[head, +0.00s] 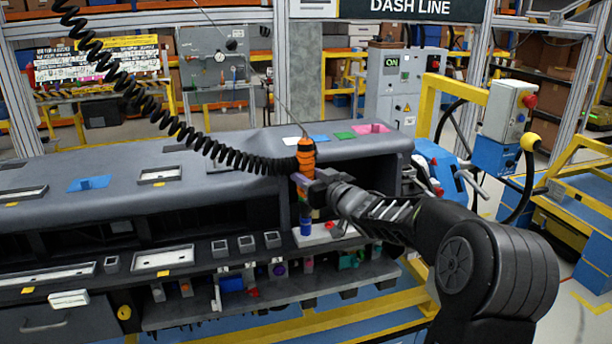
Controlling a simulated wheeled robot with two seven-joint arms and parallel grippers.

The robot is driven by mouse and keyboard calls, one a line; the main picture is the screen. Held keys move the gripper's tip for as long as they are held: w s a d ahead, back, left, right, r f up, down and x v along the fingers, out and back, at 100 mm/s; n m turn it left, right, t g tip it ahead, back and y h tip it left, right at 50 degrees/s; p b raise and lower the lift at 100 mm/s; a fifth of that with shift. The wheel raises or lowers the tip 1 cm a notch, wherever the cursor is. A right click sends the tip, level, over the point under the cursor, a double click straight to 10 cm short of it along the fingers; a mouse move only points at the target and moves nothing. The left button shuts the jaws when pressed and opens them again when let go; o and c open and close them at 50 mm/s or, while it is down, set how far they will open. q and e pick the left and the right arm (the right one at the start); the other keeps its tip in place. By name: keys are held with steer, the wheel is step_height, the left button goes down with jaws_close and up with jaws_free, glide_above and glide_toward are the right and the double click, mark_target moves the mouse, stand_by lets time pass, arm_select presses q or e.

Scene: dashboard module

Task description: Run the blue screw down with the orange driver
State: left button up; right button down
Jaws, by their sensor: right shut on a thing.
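The orange driver (306,150) is upright near the middle of the head view, hanging from a thin cable, with a black coiled hose meeting it. My right gripper (304,184) is shut on the driver below its orange top. My right arm comes in from the lower right. A blue piece (305,226), which looks like the blue screw, is directly below the driver, in line with it. It is too small to tell whether the driver's tip touches it. My left gripper is not in view.
The grey dashboard module (120,180) spans the left and middle. A white block with a red piece (330,228) is just right of the blue piece. A lower shelf (200,310) holds several small coloured parts. A blue and yellow cart stands at the right.

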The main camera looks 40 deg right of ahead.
mark_target(310, 155)
steer(key=shift+d+f, duration=0.1)
steer(key=shift+r+p, duration=0.4)
steer(key=shift+p, duration=0.15)
steer(key=shift+r+p, duration=2.35)
steer(key=shift+r, duration=0.3)
